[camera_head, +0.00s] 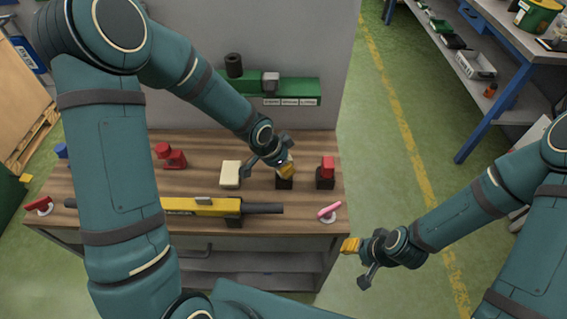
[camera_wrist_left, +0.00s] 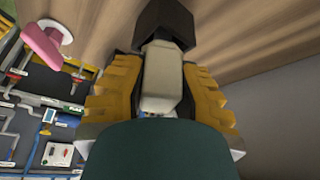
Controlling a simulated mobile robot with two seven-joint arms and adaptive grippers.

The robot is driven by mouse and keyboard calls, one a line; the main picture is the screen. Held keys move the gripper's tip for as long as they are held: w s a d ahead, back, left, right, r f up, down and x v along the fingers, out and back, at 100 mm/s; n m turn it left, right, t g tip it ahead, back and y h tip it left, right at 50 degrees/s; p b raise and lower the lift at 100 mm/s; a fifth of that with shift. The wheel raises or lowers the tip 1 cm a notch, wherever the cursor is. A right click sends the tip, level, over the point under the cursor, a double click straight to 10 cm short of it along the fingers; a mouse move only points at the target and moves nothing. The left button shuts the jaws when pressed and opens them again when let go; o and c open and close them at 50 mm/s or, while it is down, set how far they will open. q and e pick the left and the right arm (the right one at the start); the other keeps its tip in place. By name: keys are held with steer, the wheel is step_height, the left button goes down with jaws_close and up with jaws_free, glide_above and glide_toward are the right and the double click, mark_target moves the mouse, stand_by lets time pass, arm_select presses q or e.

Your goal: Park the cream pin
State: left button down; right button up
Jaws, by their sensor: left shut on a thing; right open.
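The cream pin (camera_wrist_left: 162,75) shows in the left wrist view between the yellow fingers of my left gripper (camera_wrist_left: 160,92), which is shut on it. A dark block (camera_wrist_left: 165,22) is at the pin's far end; I cannot tell whether the pin is seated in it or only in front of it. In the head view my left gripper (camera_head: 286,168) is low over a black block (camera_head: 284,184) on the table and mostly hides the pin. My right gripper (camera_head: 359,258) is open and empty, off the table's right front edge.
A red pin stands in a black holder (camera_head: 326,184) at right. A pink-handled piece (camera_head: 329,211) lies near the right front corner. A green shelf (camera_head: 300,88) is behind.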

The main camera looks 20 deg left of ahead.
arm_select(q)
steer(key=shift+f+b, duration=0.35)
steer(key=shift+f, duration=0.1)
steer(key=c, duration=0.8)
jaws_free()
steer(key=shift+o, duration=0.2)
steer(key=v, duration=1.2)
steer(key=shift+w, duration=0.1)
